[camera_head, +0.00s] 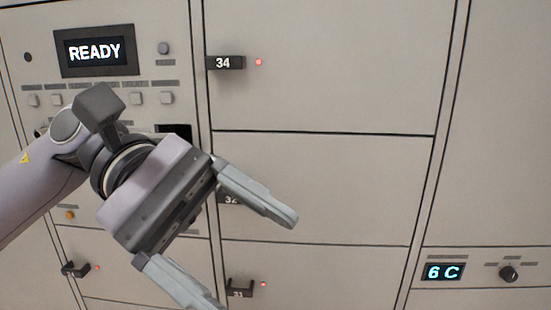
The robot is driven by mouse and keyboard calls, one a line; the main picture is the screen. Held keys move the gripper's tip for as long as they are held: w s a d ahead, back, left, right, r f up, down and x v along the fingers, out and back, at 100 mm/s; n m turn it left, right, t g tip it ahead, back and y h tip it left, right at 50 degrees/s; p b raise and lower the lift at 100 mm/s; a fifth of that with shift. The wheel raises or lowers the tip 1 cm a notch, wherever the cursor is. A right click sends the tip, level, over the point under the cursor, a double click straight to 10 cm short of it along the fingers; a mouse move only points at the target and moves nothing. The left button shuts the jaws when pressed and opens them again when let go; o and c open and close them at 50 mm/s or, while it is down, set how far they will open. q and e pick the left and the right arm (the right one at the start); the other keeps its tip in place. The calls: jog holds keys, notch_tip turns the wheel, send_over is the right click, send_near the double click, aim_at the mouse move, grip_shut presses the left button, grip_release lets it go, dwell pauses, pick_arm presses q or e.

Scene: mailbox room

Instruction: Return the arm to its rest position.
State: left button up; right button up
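My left gripper (236,253) comes in from the left on its arm, in front of the grey mailbox wall. Its two fingers are spread wide apart and point to the lower right. Nothing is between them. The gripper partly covers the control panel and the locker handle marked 32 (229,199). The lower finger runs to the bottom edge of the picture. I cannot tell whether the gripper touches the wall. My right gripper is not in view.
A panel display (95,51) reads READY above a row of buttons. Locker handles 34 (226,62) and 31 (239,288) stick out from shut doors with red lights. At right, a display (444,271) reads 6 C beside a knob (508,273).

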pick_arm(q)
jog(key=w+f+n+t+h, duration=0.3)
jog(key=w+n+t+h, duration=0.45)
jog(key=n+h, duration=0.95)
jog(key=w+a+f+n+t+y, duration=0.35)
jog(key=f+n+t+y, duration=0.5)
jog(key=n, duration=0.65)
jog(key=w+a+f+n+t+y, duration=0.35)
jog(key=f+n+t+y, duration=0.45)
jog(key=n, duration=0.7)
jog(key=s+a+f+n+g+y, duration=0.1)
jog(key=a+f+n+y, duration=0.15)
jog(key=f+n, duration=0.35)
jog(key=s+a+f+n+y, duration=0.2)
jog(key=f+n+y, duration=0.2)
jog(key=f, duration=0.5)
jog(key=s+a+f+n+g+y, duration=0.2)
jog(key=s+f+n+g, duration=0.1)
jog(key=s+f, duration=0.4)
jog(key=s+a+f+n+g+y, duration=0.2)
jog(key=s+f, duration=0.4)
jog(key=f, duration=0.3)
jog(key=a+n+g, duration=0.1)
jog(key=n, duration=0.1)
jog(key=shift+s+a+n, duration=0.25)
jog(key=shift+s+n, duration=0.05)
jog(key=shift+s, duration=0.05)
